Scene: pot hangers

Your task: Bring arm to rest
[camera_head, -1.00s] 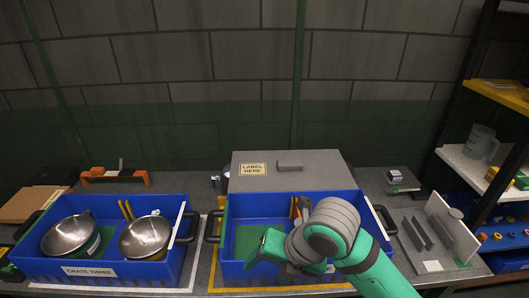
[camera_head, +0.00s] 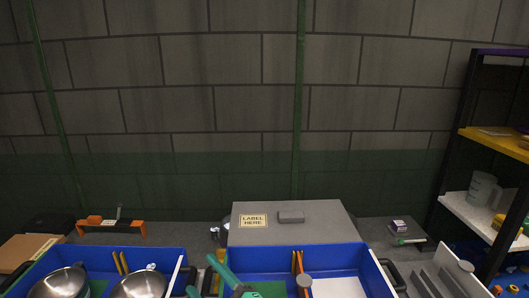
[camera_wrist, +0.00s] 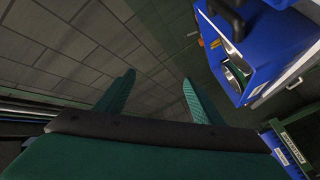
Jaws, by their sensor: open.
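My gripper (camera_wrist: 156,98) is open in the wrist view, its two green fingers apart with nothing between them. In the head view, a green part of my gripper (camera_head: 226,274) shows at the bottom edge, over the left side of the right-hand blue crate (camera_head: 262,258); the rest is cut off below. Grey tile-like surface lies beyond the fingers in the wrist view.
The left blue crate (camera_head: 150,254) holds two shiny metal pots (camera_head: 60,284). A grey lidded box (camera_head: 325,228) labelled "LABEL HERE" stands behind the right crate. A shelf rack with a yellow shelf (camera_head: 495,143) stands at right. The wall behind is bare.

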